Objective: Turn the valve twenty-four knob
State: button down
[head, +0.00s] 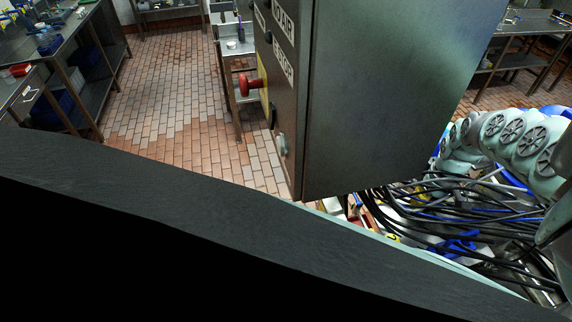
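Several pale green rounded bodies with grey spoked wheels (513,131) stand in a row at the right side of the head view. I cannot tell what they belong to, and no number shows on them. I cannot make out which thing, if any, is the valve twenty-four knob. A red round knob (248,85) sticks out to the left from a yellow plate on the side of a tall grey cabinet (385,95). My gripper is not in view.
Black cables (445,215) and blue parts lie tangled at the lower right. A large dark surface covers the lower left. Metal tables (85,50) stand at the upper left, with clear tiled floor (165,95) between them and the cabinet. Another table (525,45) stands at the upper right.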

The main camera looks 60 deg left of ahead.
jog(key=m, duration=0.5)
jog(key=shift+p, duration=0.4)
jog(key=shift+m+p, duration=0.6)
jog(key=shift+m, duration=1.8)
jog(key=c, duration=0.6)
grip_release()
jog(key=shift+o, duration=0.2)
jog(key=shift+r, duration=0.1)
